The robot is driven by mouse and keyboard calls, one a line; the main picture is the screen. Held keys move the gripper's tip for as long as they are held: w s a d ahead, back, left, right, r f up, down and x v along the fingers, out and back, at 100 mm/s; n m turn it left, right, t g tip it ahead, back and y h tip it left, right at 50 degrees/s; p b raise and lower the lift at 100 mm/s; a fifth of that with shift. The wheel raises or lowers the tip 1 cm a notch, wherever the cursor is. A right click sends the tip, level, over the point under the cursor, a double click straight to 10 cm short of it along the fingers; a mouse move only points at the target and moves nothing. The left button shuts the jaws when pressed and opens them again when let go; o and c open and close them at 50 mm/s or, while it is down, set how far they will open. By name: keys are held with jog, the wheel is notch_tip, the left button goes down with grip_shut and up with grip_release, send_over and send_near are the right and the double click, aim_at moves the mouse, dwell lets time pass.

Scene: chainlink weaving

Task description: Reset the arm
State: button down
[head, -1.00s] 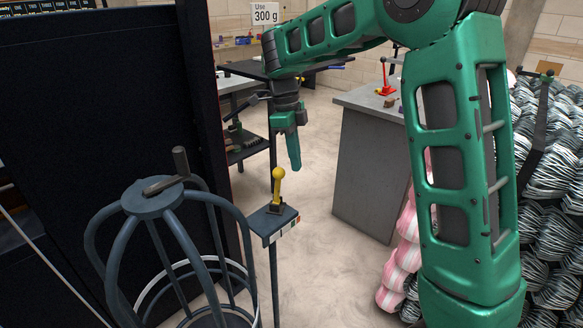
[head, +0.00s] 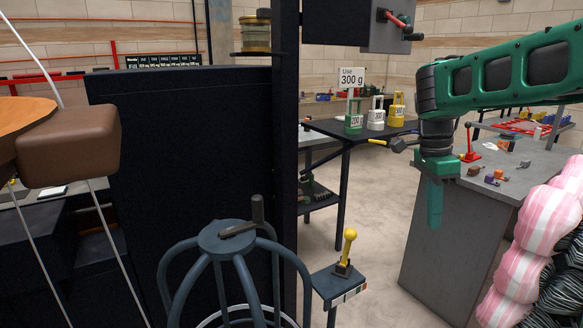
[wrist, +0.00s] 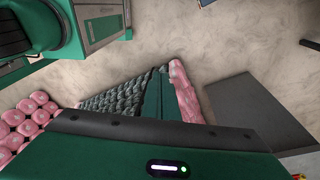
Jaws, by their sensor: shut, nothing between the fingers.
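My gripper (head: 435,205) is the green end of my arm, at the right of the head view. It points straight down in the air, in front of a grey workbench (head: 450,240). Its fingers are together with nothing between them. In the wrist view the green fingers (wrist: 165,98) point over the floor, with dark woven mesh and pink-and-white bundles beyond. My green upper arm links reach in from the right edge of the head view.
A yellow-knobbed lever (head: 347,250) stands on a small post at lower centre, near a blue-grey cage (head: 225,240). A dark table (head: 350,128) holds weights and a "Use 300 g" sign (head: 351,77). Pink-and-white bundles (head: 530,250) are at right. Floor between is open.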

jog(key=s+d+f+n, duration=0.2)
jog(key=s+d+n, duration=0.15)
jog(key=s, duration=0.45)
jog(key=s+d+f+n, duration=0.1)
jog(key=s+d+n, duration=0.25)
jog(key=s, duration=0.35)
jog(key=s+f+n+t+y, duration=0.1)
jog(key=s+f+n, duration=0.4)
jog(key=s, duration=0.7)
jog(key=shift+s+f+n+y, duration=0.35)
jog(key=shift+f+n+y, duration=0.05)
jog(key=shift+f, duration=0.35)
